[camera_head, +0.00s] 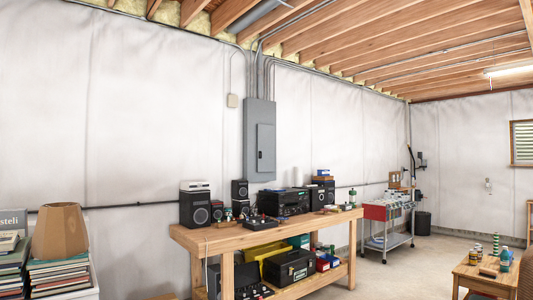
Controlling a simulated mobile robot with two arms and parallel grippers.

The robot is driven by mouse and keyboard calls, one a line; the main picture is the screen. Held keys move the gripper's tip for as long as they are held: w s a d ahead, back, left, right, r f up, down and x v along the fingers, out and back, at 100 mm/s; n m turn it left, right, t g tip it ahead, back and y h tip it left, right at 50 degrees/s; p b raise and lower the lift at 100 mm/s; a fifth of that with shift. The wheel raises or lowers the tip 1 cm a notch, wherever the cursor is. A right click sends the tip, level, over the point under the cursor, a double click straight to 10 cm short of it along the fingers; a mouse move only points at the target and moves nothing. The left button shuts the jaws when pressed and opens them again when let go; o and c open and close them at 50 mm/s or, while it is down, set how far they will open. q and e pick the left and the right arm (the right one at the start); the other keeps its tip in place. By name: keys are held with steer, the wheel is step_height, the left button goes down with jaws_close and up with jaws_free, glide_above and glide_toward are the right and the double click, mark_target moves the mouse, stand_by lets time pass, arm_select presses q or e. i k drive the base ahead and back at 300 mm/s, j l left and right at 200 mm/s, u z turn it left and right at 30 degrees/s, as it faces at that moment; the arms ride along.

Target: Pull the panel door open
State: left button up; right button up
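The grey electrical panel (259,139) is mounted on the white wall, above and behind a wooden workbench. Its smaller panel door (266,148) is on the lower right part of the front and looks shut. A small dark spot, perhaps a latch, shows on the door. Neither of my grippers is in the head view, so nothing is seen touching the door.
The wooden workbench (265,235) stands in front of the panel, with speakers (195,208) and a black stereo unit (283,201) on top. A wheeled cart (387,240) is to its right. Concrete floor (400,274) is clear between the bench and a small table.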

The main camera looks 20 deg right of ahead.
mark_target(265, 133)
steer(key=i+l+z, duration=0.3)
steer(key=i, duration=0.2)
steer(key=i+l+z, duration=0.1)
steer(key=i+z, duration=0.25)
steer(key=i, duration=0.15)
steer(key=i+z, duration=0.2)
steer(key=i, duration=2.35)
steer(key=i+u, duration=0.15)
steer(key=i, duration=0.4)
steer(key=i+l+u, duration=0.15)
steer(key=i, duration=0.35)
steer(key=i+l+u, duration=0.15)
steer(key=i, duration=0.4)
steer(key=l, duration=0.1)
